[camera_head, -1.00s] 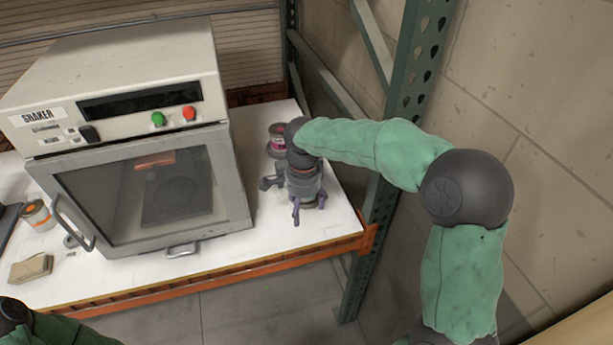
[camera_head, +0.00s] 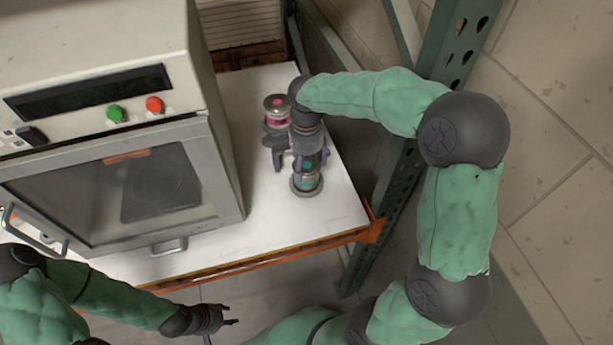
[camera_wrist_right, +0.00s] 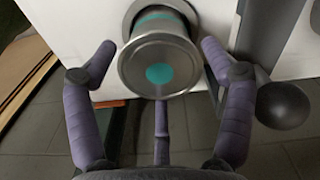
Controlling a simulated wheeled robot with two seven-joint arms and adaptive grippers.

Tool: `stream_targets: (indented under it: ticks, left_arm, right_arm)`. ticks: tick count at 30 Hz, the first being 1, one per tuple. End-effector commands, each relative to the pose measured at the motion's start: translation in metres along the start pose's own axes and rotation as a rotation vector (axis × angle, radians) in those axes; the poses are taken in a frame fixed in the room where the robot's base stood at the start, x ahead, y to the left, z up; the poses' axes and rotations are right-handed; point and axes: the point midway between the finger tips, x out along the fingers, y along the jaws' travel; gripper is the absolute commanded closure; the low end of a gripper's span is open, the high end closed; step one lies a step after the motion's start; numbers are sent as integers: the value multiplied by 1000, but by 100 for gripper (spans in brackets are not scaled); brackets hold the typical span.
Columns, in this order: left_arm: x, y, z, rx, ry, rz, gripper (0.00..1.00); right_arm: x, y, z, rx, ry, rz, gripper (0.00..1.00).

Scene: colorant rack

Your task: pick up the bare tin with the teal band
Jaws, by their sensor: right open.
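The bare metal tin with the teal band (camera_head: 306,184) stands on the white bench top at the right of the shaker. In the right wrist view the tin (camera_wrist_right: 158,70) shows a grey lid with a teal dot, and part of the teal band shows behind it. My right gripper (camera_head: 297,158) is open over the tin, partly hiding it. In the wrist view its purple fingers lie left, right and below the tin, with gaps at both sides. My left gripper (camera_head: 226,316) is low in front of the bench, empty, with its finger ends apart.
A tin with a pink band (camera_head: 277,108) stands just behind my right gripper. The shaker (camera_head: 120,150) fills the bench's left. A green rack upright (camera_head: 432,110) rises at the right. The bench top (camera_head: 265,225) is clear in front of the tin.

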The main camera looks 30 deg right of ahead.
Motion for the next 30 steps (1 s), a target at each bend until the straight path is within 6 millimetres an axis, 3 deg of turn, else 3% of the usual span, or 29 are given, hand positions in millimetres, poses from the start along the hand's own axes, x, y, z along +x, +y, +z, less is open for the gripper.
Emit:
stream_targets:
  ticks: [5, 15, 22, 23, 28, 30]
  left_arm:
    - [3, -1, 0, 0, 1, 0, 60]
    - [15, -5, -1, 0, 1, 0, 60]
    - [14, -5, -1, 0, 1, 0, 60]
    - [14, -5, -1, 0, 1, 0, 60]
    - [14, -5, -1, 0, 1, 0, 60]
    - [14, -5, -1, 0, 1, 0, 60]
  right_arm:
    - [11, 0, 0, 0, 0, 1, 17]
    - [55, 0, 0, 0, 0, 0, 17]
    - [56, 0, 0, 0, 0, -2, 17]
    - [56, 0, 0, 0, 0, -2, 20]
    - [56, 0, 0, 0, 0, -2, 68]
    - [56, 0, 0, 0, 0, -2, 70]
